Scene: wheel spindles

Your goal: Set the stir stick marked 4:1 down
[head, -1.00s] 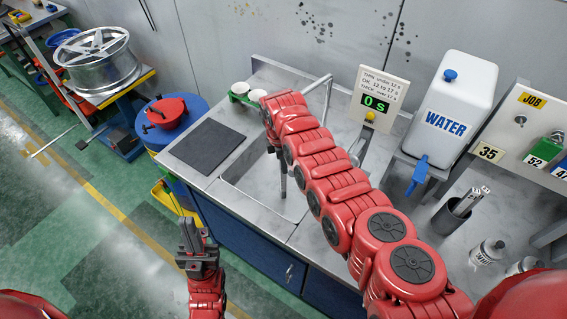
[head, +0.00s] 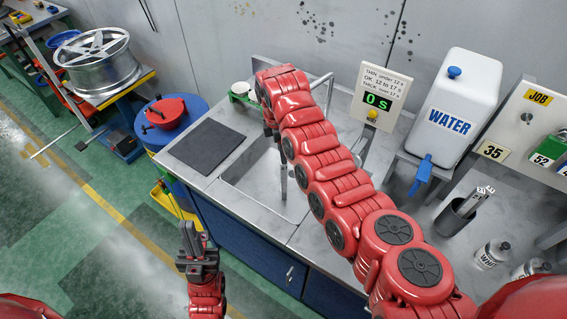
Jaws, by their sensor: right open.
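Pale stir sticks (head: 481,194) stand in a dark cup (head: 453,217) on the right of the bench; their marks are too small to read, so I cannot tell which is 4:1. My right arm reaches across the bench to the sink. Its gripper (head: 283,182) is mostly hidden under the red arm; a dark, narrow part shows above the sink basin. It is open, and no stick can be made out in it. My left gripper (head: 194,237) points up in front of the bench, its fingers close together, with nothing visible between them.
A white cup (head: 241,88) sits in a green holder behind the sink (head: 262,190). A timer (head: 378,102) reads 0 s. A water container (head: 455,105) and bottles (head: 492,254) stand at the right. A dark mat (head: 206,146) lies clear at the left.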

